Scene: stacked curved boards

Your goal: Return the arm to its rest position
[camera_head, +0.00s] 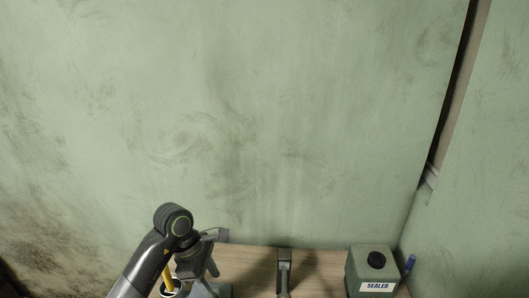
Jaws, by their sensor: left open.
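My left gripper (199,273) points down over the left part of the table. Its fingers are apart, and I see nothing held between them. My right gripper is not in view. No curved boards can be made out in this view.
A dark upright tool (284,268) is mid-table. A blue item (409,263) is beside the jug. A yellow stick (168,279) stands beside my gripper. A stained green wall (250,120) rises behind.

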